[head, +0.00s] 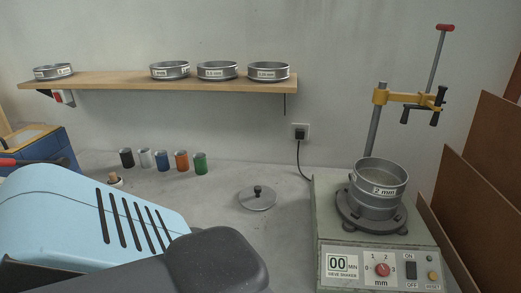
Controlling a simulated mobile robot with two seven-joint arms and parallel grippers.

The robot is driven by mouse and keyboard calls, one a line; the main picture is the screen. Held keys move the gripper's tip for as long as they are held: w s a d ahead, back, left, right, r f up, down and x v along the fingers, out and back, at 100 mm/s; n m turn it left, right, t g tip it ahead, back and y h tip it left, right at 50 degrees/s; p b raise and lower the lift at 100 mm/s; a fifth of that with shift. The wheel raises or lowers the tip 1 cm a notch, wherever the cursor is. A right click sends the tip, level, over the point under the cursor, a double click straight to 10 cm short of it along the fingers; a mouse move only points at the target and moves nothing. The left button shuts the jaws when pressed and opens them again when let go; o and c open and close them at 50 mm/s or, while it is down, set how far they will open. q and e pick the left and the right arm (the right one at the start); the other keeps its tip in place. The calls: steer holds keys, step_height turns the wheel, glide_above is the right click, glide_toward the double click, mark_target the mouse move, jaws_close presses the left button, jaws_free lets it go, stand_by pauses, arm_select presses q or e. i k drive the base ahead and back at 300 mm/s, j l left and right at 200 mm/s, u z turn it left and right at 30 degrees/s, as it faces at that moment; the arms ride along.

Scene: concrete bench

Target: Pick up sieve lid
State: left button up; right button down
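The sieve lid (257,198) is a flat round grey metal disc with a black knob in its centre. It lies on the concrete bench (225,225) in the middle of the head view, knob up, with nothing on it. A sieve marked 2 mm (378,188) sits on the sieve shaker (375,246) to the right of the lid, and its top looks uncovered. Neither of my grippers shows in the head view, so I cannot see whether they are open or shut.
Several sieves (217,70) stand on a wooden shelf (120,81). Several coloured cans, one green (200,163), stand left of the lid. The shaker's post and yellow clamp arm (405,97) rise at right, beside brown boards (485,205).

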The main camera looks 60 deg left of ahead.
mark_target(258, 197)
steer(key=u, duration=1.75)
